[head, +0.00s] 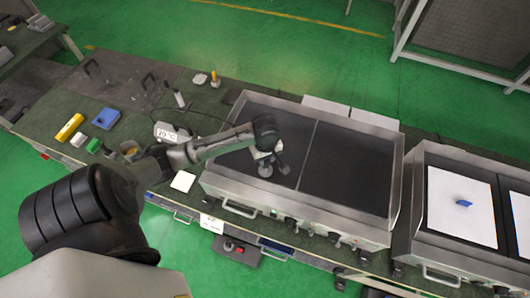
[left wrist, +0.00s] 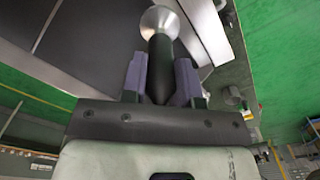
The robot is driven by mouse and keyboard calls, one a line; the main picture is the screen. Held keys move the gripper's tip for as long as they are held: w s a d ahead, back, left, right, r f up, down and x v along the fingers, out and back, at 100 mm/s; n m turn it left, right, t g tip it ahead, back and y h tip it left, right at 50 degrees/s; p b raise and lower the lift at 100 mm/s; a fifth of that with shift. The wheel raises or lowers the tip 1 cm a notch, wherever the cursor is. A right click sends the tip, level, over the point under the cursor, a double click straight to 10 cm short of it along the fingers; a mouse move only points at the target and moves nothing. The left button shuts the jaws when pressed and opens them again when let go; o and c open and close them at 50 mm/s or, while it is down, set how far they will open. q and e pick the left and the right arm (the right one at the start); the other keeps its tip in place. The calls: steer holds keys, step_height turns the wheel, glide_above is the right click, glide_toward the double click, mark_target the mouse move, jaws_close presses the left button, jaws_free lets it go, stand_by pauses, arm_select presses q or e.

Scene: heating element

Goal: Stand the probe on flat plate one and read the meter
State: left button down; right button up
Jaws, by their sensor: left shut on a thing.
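My left gripper (head: 268,154) is over the left dark flat plate (head: 262,115) of the steel heating unit. It is shut on the probe, whose dark handle (left wrist: 160,62) sits between the two fingers in the left wrist view. The probe's round silver end (left wrist: 160,20) points away from the gripper. In the head view the probe's round foot (head: 265,170) is at the plate's front part; I cannot tell whether it touches. The meter (head: 172,133) stands on the bench left of the unit and appears to show 20 °C. My right gripper is not in view.
The right dark plate (head: 350,165) is bare. A second unit at right carries a white sheet (head: 462,208) with a blue piece (head: 464,203). A yellow object (head: 69,127), a blue box (head: 106,118) and a white card (head: 183,181) lie on the bench (head: 140,92).

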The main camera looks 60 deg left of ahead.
arm_select(q)
steer(key=w+a+f+n+b, duration=0.2)
steer(key=w+a+f, duration=0.3)
steer(key=a+f, duration=0.8)
steer(key=shift+w+f+b, duration=0.2)
steer(key=shift+f+b, duration=0.3)
steer(key=shift+b, duration=0.15)
steer(key=c, duration=0.9)
jaws_free()
steer(key=shift+f, duration=0.15)
steer(key=shift+o, duration=0.2)
steer(key=shift+a, duration=0.1)
